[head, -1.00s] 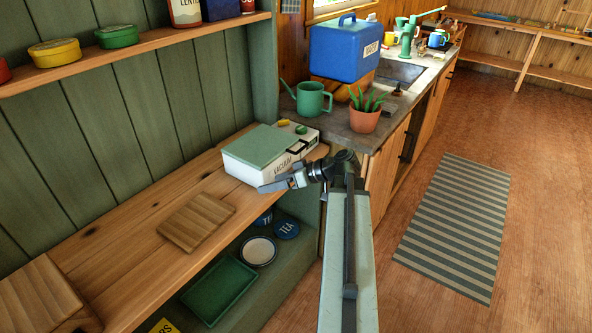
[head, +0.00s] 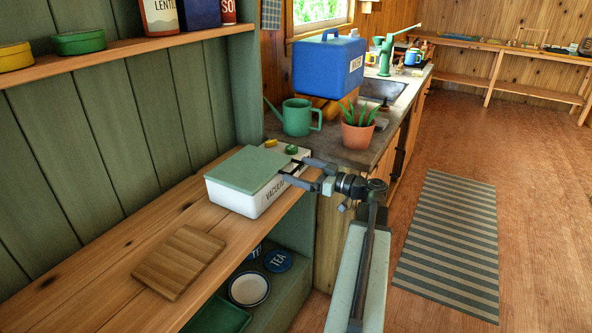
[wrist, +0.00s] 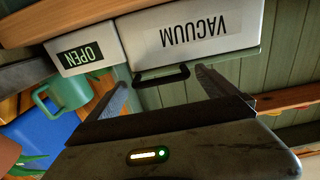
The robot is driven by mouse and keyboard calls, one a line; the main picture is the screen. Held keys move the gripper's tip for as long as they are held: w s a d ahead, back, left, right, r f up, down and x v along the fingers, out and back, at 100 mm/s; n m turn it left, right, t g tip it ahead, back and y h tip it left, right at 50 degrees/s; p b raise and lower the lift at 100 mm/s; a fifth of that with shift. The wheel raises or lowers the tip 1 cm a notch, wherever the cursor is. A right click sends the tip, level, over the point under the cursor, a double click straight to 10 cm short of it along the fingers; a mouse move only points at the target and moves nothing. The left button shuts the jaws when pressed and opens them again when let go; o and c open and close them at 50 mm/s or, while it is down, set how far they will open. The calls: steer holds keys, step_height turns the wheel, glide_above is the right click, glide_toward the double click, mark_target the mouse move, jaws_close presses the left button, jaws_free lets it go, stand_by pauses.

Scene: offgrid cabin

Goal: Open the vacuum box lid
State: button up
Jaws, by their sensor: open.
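The vacuum box (head: 240,203) is white with a flat green lid (head: 247,168) lying closed on top. It stands on the wooden bench, its VACUUM label facing front. In the wrist view the box (wrist: 250,22) appears upside down, with a black handle (wrist: 163,77) at the lid's front edge. An OPEN label (wrist: 85,55) is on the white section beside it. My gripper (head: 294,169) is open at the box's front right. In the wrist view my gripper (wrist: 163,86) has one finger on each side of the handle. Contact with the handle cannot be told.
A wooden board (head: 180,262) lies on the bench in front of the box. The floor by the striped rug (head: 448,240) is clear.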

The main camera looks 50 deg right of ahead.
steer(key=shift+x, duration=0.85)
